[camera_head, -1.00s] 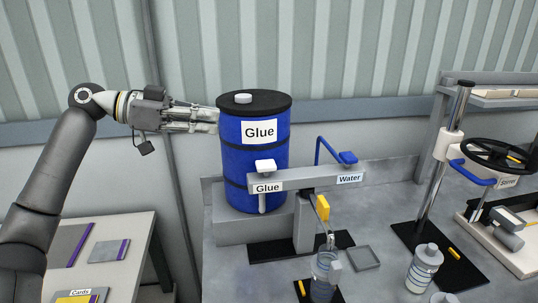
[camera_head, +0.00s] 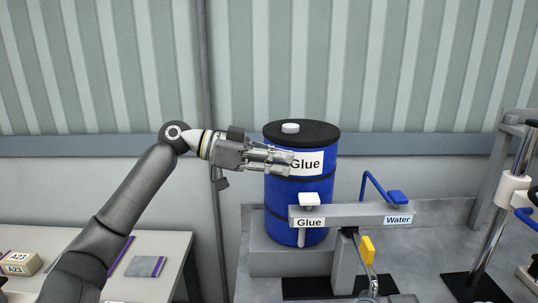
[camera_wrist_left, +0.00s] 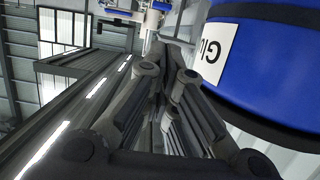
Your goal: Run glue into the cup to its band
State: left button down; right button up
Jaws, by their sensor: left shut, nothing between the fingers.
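A blue drum (camera_head: 315,211) labelled Glue stands on a grey block at the back of the bench; its side and label fill the right of the left wrist view (camera_wrist_left: 268,62). In front of it is a grey bar (camera_head: 350,213) with a Glue label and a white-topped valve (camera_head: 309,200), and a Water label with a blue lever (camera_head: 397,196). A yellow lever (camera_head: 367,250) hangs below. My left gripper (camera_head: 290,161) is shut and empty, in front of the drum's upper left side. The cup cannot be made out; the lower edge cuts off the area below the spout. My right gripper is out of view.
A side table (camera_head: 165,246) at lower left holds cards and a small A23 box (camera_head: 18,263). A metal post (camera_head: 490,225) with a white collar stands at right. A corrugated wall closes the back. Bare grey bench (camera_head: 440,245) lies right of the valves.

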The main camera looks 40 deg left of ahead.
pick_arm(q)
jog(key=p, duration=0.2)
send_over(302, 197)
jog(key=shift+w+f, duration=0.2)
jog(key=shift+f, duration=0.45)
notch_tip(302, 197, down, 2)
jog(key=shift+f, duration=0.1)
jog(key=shift+s+a+f+p, duration=0.1)
jog(key=shift+f+p, duration=0.4)
jog(key=shift+f, duration=0.3)
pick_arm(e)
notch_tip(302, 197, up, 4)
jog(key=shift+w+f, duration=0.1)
pick_arm(q)
notch_tip(302, 197, down, 2)
jog(key=b, duration=0.2)
jog(key=shift+b, duration=0.35)
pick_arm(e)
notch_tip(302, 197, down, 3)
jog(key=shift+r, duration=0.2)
pick_arm(q)
jog(key=shift+f, duration=0.15)
dwell(1.9)
